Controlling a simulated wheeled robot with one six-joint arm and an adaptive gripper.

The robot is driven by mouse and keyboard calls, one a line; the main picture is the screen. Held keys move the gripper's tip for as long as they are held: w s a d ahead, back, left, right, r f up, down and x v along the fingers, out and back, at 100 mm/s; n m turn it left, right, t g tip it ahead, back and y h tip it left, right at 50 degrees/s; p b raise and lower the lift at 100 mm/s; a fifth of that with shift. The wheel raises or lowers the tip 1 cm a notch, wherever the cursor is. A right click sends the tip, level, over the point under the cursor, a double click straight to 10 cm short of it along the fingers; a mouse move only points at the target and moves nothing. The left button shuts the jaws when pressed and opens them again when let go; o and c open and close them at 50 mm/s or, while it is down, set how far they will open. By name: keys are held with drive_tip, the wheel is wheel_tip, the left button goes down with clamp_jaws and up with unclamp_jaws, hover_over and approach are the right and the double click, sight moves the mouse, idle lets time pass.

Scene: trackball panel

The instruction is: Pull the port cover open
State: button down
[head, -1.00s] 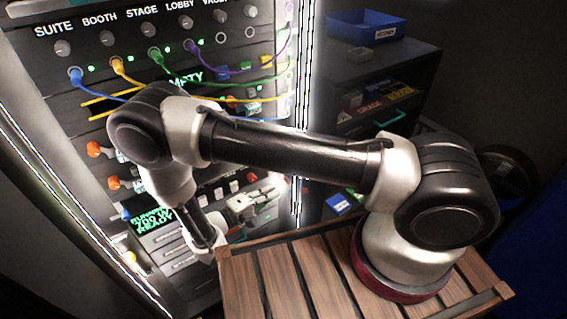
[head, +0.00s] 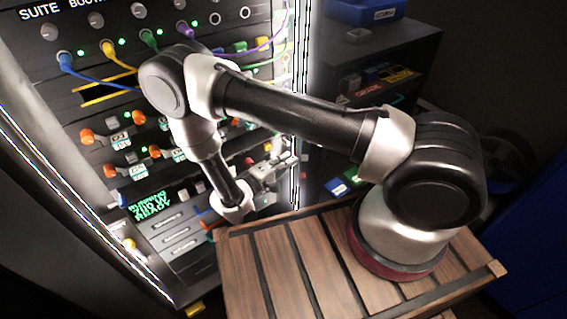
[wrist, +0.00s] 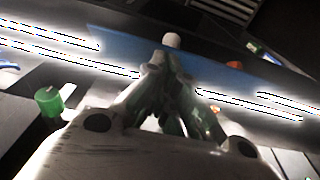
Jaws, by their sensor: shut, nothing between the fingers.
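My gripper (head: 284,162) is at the lower right of the rack panel in the head view, beside the bright strip at its edge. In the wrist view my gripper (wrist: 168,68) has its fingers drawn together with nothing held between them. A flat translucent blue piece (wrist: 125,46), perhaps the port cover, lies just beyond the fingertips. A pale rounded knob (wrist: 172,40) shows at its upper edge, in line with the fingertips. I cannot tell whether the fingers touch either one. No port cover can be made out clearly in the head view.
The rack panel (head: 95,118) carries coloured cables, orange-ended knobs and a green-lit display (head: 150,203). A slatted wooden deck (head: 290,262) lies under my arm's base. A dark shelf unit (head: 412,55) with a blue bin (head: 365,12) stands right of the rack.

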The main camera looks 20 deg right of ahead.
sight(304, 159)
idle(0.3)
drive_tip(key=shift+s+d+n+t+y, duration=0.2)
drive_tip(key=shift+n+t+y, duration=0.15)
drive_tip(key=shift+t, duration=0.25)
drive_tip(key=shift+s+d, duration=0.1)
drive_tip(key=shift+s+d+n+t+y, duration=0.5)
drive_tip(key=shift+d+n+t, duration=0.1)
drive_tip(key=shift+d+t, duration=0.15)
drive_tip(key=shift+s+d+n+t+y, duration=0.45)
drive_tip(key=shift+d+n+t, duration=0.15)
drive_tip(key=shift+d, duration=0.3)
